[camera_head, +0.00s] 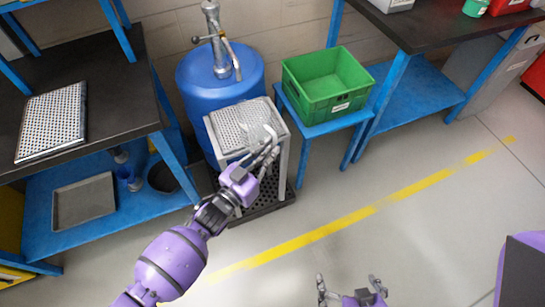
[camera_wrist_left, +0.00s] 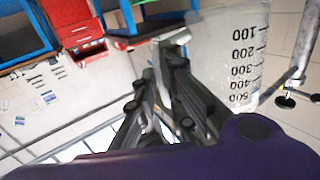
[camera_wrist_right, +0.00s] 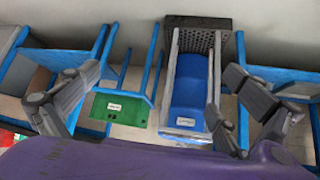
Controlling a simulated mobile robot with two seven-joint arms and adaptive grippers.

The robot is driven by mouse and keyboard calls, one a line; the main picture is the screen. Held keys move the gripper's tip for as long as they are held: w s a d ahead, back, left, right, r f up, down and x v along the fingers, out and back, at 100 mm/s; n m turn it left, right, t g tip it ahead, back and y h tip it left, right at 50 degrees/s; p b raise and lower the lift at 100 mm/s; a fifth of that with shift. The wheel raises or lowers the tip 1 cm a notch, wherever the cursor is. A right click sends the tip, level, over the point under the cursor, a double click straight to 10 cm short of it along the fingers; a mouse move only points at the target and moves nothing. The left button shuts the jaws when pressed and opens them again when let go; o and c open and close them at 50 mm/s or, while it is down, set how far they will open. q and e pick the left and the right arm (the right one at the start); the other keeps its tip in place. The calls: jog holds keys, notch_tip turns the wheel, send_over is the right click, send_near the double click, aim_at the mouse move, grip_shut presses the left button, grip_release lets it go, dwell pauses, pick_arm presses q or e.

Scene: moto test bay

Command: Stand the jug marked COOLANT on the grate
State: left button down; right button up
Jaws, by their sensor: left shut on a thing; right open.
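A clear jug (camera_head: 257,134) is in my left gripper (camera_head: 268,157), which is shut on it. The left wrist view shows the jug (camera_wrist_left: 228,50) with black marks from 100 to 500; no COOLANT marking is readable. In the head view the jug overlaps the right part of a grey perforated grate (camera_head: 232,115) on a stand in front of a blue drum. I cannot tell whether the jug touches the grate. My right gripper (camera_head: 350,292) is open and empty, low over the floor; its fingers also show apart in the right wrist view (camera_wrist_right: 150,110).
The blue drum (camera_head: 195,82) has a metal tap (camera_head: 228,52) above the grate. A green crate (camera_head: 325,80) sits on a blue stool to the right. Another perforated plate (camera_head: 52,122) lies on the left bench, with a tray (camera_head: 84,198) below. The floor by the yellow line is clear.

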aim_at(255, 143)
pick_arm(q)
jog(key=w, duration=0.2)
jog(key=w+a+f+b, duration=0.1)
jog(key=w, duration=0.1)
jog(key=w+a+b, duration=0.1)
jog(key=w, duration=0.1)
jog(key=shift+w+f, duration=0.15)
jog(key=shift+w, duration=0.05)
jog(key=shift+w+a+f+b, duration=0.1)
jog(key=shift+w+a+b, duration=0.15)
jog(key=shift+w, duration=0.25)
jog(key=shift+w+a+f+b, duration=0.1)
jog(key=shift+w+b, duration=0.15)
jog(key=shift+w, duration=0.3)
jog(key=shift+w+a+b, duration=0.2)
jog(key=shift+w+b, duration=0.05)
jog(key=shift+w, duration=0.5)
pick_arm(e)
jog(key=f, duration=0.2)
jog(key=s+f, duration=0.1)
jog(key=f, duration=0.1)
jog(key=shift+s+f, duration=0.1)
jog(key=shift+s, duration=0.1)
pick_arm(q)
jog(key=shift+s+a, duration=0.1)
jog(key=shift+a, duration=0.05)
pick_arm(e)
jog(key=shift+w+r, duration=0.15)
jog(key=shift+r, duration=0.05)
